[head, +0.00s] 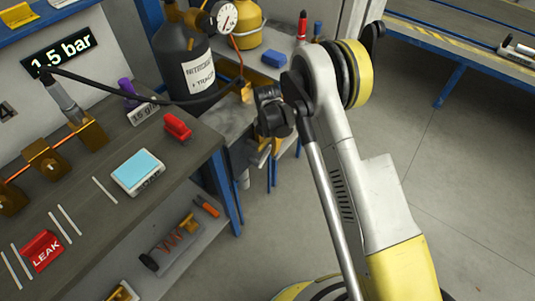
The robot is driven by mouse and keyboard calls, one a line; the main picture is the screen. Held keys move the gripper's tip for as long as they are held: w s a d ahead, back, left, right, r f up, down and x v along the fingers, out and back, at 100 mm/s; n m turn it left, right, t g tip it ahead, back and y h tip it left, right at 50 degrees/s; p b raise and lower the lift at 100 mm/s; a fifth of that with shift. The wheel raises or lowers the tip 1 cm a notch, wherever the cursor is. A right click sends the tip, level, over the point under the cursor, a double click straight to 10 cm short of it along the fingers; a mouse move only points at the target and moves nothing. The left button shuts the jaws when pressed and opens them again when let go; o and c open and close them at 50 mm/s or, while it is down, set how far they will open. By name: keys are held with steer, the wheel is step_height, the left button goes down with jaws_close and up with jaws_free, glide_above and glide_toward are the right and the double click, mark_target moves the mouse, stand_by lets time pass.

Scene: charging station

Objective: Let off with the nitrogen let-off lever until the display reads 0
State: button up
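The black display (60,50) at the upper left reads 1.5 bar. A black hose runs from beside the display to this fitting. I cannot make out the let-off lever for certain. My gripper (272,117) is dark, right of and below the brass fitting, partly merged with my wrist. Its fingers are not clear, and I see nothing held.
The workbench at left holds brass fittings (90,132), a red piece (177,126), a blue-topped device (139,172) and a red LEAK tag (42,250). A yellow cylinder (247,25) and blue block (274,58) stand behind. Open floor (450,180) lies at right.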

steer(key=shift+f, duration=1.2)
jaws_close()
